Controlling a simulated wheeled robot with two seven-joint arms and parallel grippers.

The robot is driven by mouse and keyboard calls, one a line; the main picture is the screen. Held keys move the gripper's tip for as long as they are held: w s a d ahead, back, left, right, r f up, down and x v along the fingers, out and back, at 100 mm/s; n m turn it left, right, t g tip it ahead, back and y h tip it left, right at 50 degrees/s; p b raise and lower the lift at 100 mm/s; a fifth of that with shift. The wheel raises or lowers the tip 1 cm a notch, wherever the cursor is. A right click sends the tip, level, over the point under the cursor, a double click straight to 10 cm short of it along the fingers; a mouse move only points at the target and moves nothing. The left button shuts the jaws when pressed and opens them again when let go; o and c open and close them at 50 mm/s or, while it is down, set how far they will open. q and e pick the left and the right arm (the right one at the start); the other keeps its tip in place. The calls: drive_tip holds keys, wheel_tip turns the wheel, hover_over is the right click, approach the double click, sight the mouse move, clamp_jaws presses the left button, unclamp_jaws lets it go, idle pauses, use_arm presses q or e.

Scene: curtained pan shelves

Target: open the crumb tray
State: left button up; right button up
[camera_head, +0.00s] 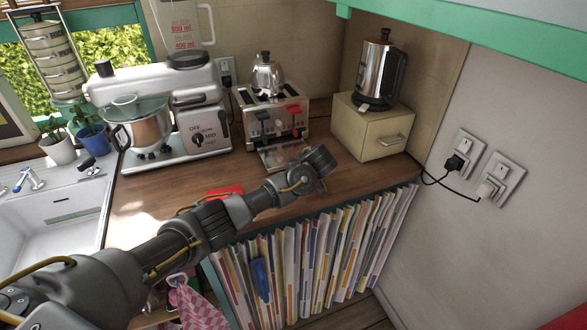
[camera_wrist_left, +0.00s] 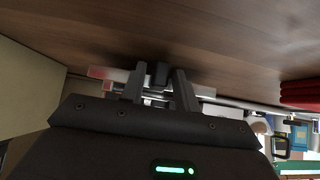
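The toaster (camera_head: 272,115) is a metal box with a dark lever and a red lever on its front, on the wooden counter. A shiny flat plate, which looks like the crumb tray (camera_head: 282,156), lies low in front of it, sticking out toward me. My left gripper (camera_head: 318,165) is just right of and in front of this plate; its fingertips are hard to make out there. In the left wrist view its two fingers (camera_wrist_left: 162,88) stand apart, with a small dark piece between them near metal parts. I cannot tell whether they touch it. My right gripper is not in view.
A stand mixer (camera_head: 165,110) stands left of the toaster. A beige box (camera_head: 372,128) with a kettle (camera_head: 382,70) on it stands to the right. A red item (camera_head: 224,191) lies near the counter's front edge. Files (camera_head: 310,255) fill the shelf below.

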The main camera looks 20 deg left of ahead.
use_arm(q)
drive_tip(key=shift+o, duration=0.7)
drive_tip(key=shift+s+d+r, duration=0.1)
drive_tip(key=shift+r, duration=0.1)
drive_tip(key=b+v, duration=0.2)
drive_tip(key=v, duration=0.8)
drive_tip(key=shift+s+b, duration=0.15)
drive_tip(key=shift+b, duration=0.2)
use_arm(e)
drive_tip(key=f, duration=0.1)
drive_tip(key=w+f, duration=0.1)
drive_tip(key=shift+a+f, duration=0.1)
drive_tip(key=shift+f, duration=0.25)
use_arm(q)
drive_tip(key=shift+d+r, duration=0.1)
